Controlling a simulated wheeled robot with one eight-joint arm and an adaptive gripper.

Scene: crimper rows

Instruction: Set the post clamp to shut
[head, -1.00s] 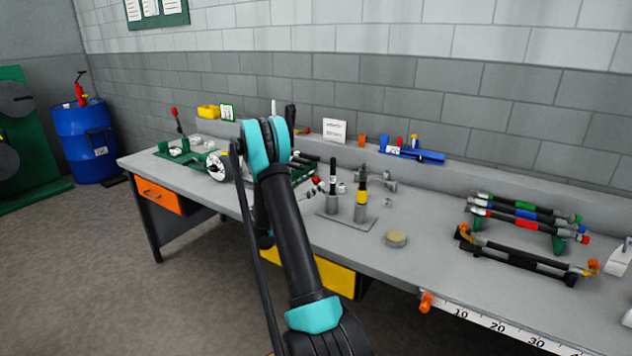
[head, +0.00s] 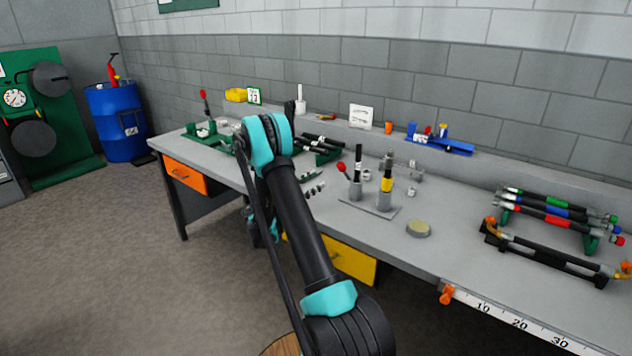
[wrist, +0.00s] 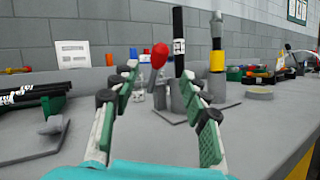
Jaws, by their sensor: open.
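The post clamp (head: 355,190) is a grey post on a flat grey plate with a black rod standing in it. Its red-knobbed lever (head: 345,170) leans up and left, away from the post. In the wrist view the red knob (wrist: 160,55) shows between my fingertips, and the clamp's post (wrist: 178,100) stands behind and to the right. My gripper (wrist: 159,70) is open and empty, facing the lever; I cannot tell the exact gap to the knob. In the head view my arm hides most of the gripper.
A second post with a yellow-banded rod (head: 386,190) shares the plate. A round tan-topped puck (head: 418,228) lies in front to the right. A rack of black hoses (head: 320,148) stands to the left, and a hose rack (head: 550,212) at the right.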

